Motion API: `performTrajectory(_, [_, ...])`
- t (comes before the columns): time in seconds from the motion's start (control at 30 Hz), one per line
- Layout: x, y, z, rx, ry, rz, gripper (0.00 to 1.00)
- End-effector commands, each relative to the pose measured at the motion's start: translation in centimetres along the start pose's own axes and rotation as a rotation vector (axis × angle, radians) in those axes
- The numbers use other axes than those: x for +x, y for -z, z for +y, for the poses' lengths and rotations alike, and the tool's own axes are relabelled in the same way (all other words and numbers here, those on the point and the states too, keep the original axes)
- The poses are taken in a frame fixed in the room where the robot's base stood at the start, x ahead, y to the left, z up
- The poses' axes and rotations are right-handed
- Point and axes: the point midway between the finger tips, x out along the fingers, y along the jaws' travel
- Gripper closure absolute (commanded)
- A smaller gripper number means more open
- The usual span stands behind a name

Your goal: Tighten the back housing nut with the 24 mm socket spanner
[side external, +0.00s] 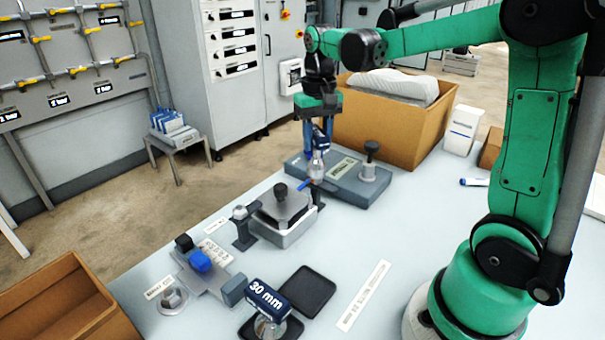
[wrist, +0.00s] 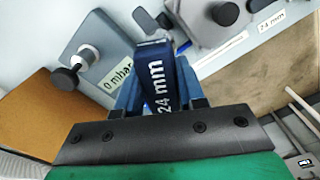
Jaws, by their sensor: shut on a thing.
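My gripper (side external: 318,130) points down and is shut on the dark blue handle of the 24 mm socket spanner (side external: 321,141). In the wrist view the spanner (wrist: 158,78), marked "24 mm", sits between the blue fingers of my gripper (wrist: 155,95). The spanner's silver socket end is low, over the back post beside the grey housing (side external: 284,212). The back housing nut is hidden there; I cannot tell whether the socket is seated on it. A silver nut tops the front post (side external: 241,213) on the housing's other side.
A 30 mm spanner (side external: 268,300) stands on a black tray at the front; an empty black tray (side external: 308,288) lies beside it. A grey gauge block (side external: 345,184) with a knob stands close behind the spanner, before a cardboard box (side external: 385,120). The table's right middle is mostly clear.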

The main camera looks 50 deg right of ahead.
Motion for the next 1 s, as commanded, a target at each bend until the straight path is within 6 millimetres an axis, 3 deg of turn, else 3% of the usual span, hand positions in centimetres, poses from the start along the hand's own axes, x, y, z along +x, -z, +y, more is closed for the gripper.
performTrajectory(1.0, [1.5,0.0,0.0,0.0,0.0,0.0,1.0])
